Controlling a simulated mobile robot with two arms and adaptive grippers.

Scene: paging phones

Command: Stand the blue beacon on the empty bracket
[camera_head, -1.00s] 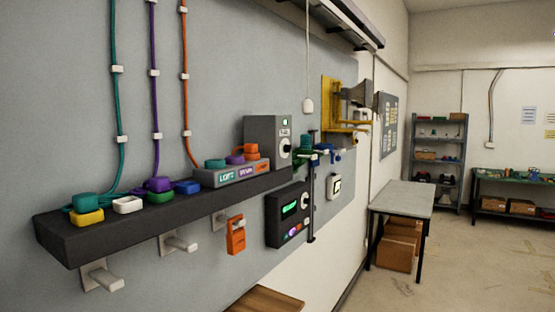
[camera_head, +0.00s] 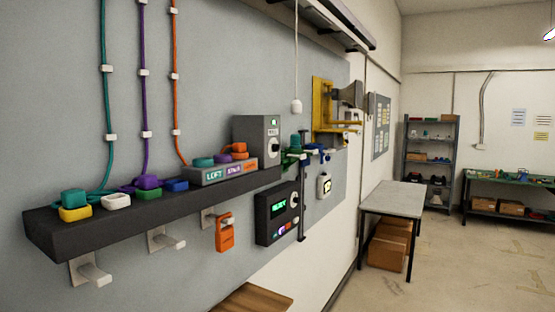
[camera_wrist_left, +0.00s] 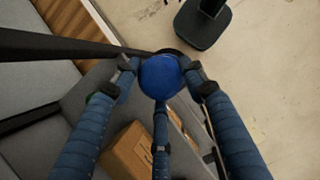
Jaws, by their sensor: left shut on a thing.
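In the left wrist view, my left gripper (camera_wrist_left: 160,75) is shut on the blue beacon (camera_wrist_left: 160,80), a round blue dome. Its fingertips touch the dome on both sides, and the dome hides its own base. A small bit of green shows at left behind a finger. In the head view, a green beacon (camera_head: 295,144) stands by a dark upright pole on the wall board. A small blue fitting (camera_head: 325,155) sits just right of it; too small to tell whether it is a bracket. A yellow wall bracket (camera_head: 321,108) is above. My right gripper is in neither view.
A dark wall ledge (camera_head: 150,213) carries coloured plugs and a labelled block (camera_head: 226,171). An orange handset (camera_head: 224,233) and a dark keypad box (camera_head: 277,213) hang below. A grey table (camera_head: 393,196) stands beyond, with open floor to its right.

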